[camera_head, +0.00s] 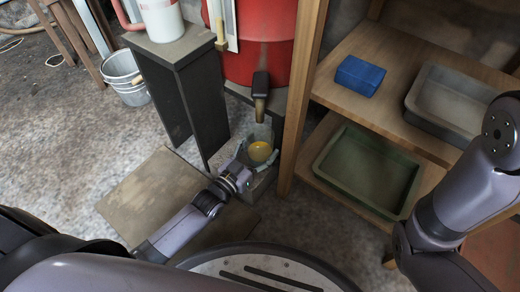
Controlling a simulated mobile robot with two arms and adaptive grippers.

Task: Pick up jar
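A small round jar (260,151), yellow inside its top, stands low under the dark spout of a red drum. My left arm reaches in from the lower left, and its gripper (254,164) is at the near side of the jar. The fingers appear to lie close around the jar, but they are small and partly hidden, so I cannot tell whether they touch it. My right arm shows at the right edge; its gripper is out of the frame.
The red drum (262,40) and its spout (260,88) stand right above the jar. A dark stand (187,90) is on the left. A wooden shelf on the right holds a blue box (360,75), a grey tray (455,100) and a green tray (368,172). A bucket (125,77) stands at the back left.

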